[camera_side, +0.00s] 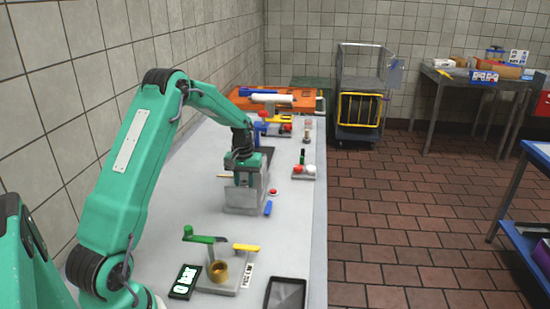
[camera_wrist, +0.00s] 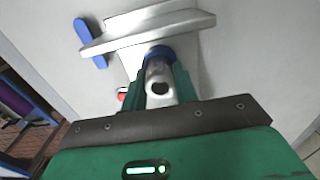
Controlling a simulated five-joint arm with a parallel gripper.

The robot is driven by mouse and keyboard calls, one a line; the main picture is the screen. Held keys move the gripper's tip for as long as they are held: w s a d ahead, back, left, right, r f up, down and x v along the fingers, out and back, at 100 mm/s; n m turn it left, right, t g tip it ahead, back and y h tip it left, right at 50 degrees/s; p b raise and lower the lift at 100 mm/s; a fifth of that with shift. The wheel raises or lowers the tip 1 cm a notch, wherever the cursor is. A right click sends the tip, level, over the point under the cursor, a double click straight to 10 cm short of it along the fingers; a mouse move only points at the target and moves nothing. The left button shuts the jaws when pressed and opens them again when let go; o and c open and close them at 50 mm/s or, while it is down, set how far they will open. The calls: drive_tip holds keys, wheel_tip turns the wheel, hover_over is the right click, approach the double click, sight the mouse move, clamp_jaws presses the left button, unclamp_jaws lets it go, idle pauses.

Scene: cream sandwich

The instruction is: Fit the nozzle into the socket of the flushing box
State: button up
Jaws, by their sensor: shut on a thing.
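My gripper (camera_wrist: 160,82) is shut on the nozzle, a silver metal cylinder (camera_wrist: 157,70) with a dark bore facing the wrist camera and a blue collar (camera_wrist: 160,53) at its far end. The flushing box (camera_side: 238,206), a grey metal box, stands on the bench right under my gripper (camera_side: 245,182) in the side view. Its silver edge (camera_wrist: 150,37) shows just past the collar in the wrist view. The socket is hidden, and I cannot tell whether the nozzle touches the box or is inside it. The nozzle is hidden by my gripper in the side view.
A blue lever (camera_side: 268,208) and a red button (camera_side: 273,191) are close to the box's right side. A stand with green and yellow handles (camera_side: 225,282) is nearer the camera. Small parts (camera_side: 304,171) and an orange crate (camera_side: 285,100) are farther back.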

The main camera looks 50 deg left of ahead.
drive_tip(key=shift+f, duration=0.15)
drive_tip(key=o, duration=1)
drive_tip(key=shift+o, duration=0.2)
wheel_tip(320, 180, up, 12)
drive_tip(key=shift+r, duration=0.2)
idle(0.3)
